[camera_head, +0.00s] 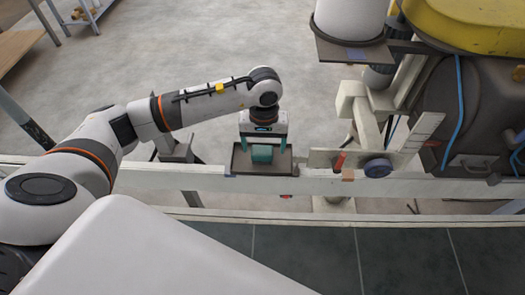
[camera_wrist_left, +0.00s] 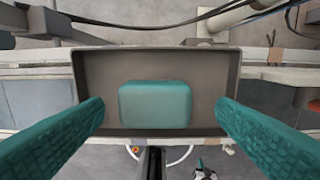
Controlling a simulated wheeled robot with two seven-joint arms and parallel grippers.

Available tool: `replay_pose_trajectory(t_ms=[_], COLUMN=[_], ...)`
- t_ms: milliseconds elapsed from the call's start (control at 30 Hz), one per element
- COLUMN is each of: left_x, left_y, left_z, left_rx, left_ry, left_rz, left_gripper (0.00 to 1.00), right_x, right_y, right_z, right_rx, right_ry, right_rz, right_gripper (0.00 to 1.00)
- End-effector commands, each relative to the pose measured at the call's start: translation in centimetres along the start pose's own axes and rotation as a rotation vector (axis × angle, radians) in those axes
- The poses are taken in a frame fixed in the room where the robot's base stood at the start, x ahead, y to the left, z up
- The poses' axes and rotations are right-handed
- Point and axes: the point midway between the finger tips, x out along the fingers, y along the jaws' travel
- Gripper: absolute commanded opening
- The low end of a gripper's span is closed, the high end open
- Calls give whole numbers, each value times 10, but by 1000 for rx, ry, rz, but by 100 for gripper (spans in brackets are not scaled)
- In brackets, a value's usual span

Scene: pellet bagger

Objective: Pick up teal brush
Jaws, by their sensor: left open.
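The teal brush (camera_head: 262,154) shows as a rounded teal block in a shallow dark tray (camera_head: 240,166). In the left wrist view the brush (camera_wrist_left: 155,104) lies near the tray's lower wall (camera_wrist_left: 155,133), with bare tray floor above it. My left gripper (camera_head: 263,146) points down over the tray, open and empty. Its teal textured fingers stand one on each side of the brush, with a gap on both sides. How far the fingertips are above the tray floor cannot be told. My right gripper is not in view.
The tray sits on a pale rail (camera_head: 215,183). To its right are a bracket with a dark round knob (camera_head: 378,168) and a red-handled item (camera_head: 339,162). A large brown and yellow machine (camera_head: 470,110) stands at the right. The tray's upper part is empty.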

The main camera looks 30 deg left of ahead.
Motion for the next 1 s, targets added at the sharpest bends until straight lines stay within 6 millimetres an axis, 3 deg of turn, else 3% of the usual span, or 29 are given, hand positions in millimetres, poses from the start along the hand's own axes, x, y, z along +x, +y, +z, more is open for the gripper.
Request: replay_pose_trajectory(t_ms=[100, 233, 500, 567, 800, 1000], left_x=[16, 33, 38, 38, 38, 37], left_y=[5, 3, 4, 4, 4, 4], left_z=[-1, 0, 0, 0, 0, 0], left_rx=[-3, -1, -1, -1, -1, -1], left_ry=[6, 4, 0, 0, 1, 0], left_rz=[4, 0, 0, 0, 0, 0], left_gripper=[80, 80, 80, 73, 34, 31], right_x=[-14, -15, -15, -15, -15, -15], right_y=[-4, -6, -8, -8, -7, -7], right_z=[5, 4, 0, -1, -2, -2], right_rx=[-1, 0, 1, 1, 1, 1], right_ry=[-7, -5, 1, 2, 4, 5], right_rz=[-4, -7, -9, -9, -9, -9], right_gripper=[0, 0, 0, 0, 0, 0])
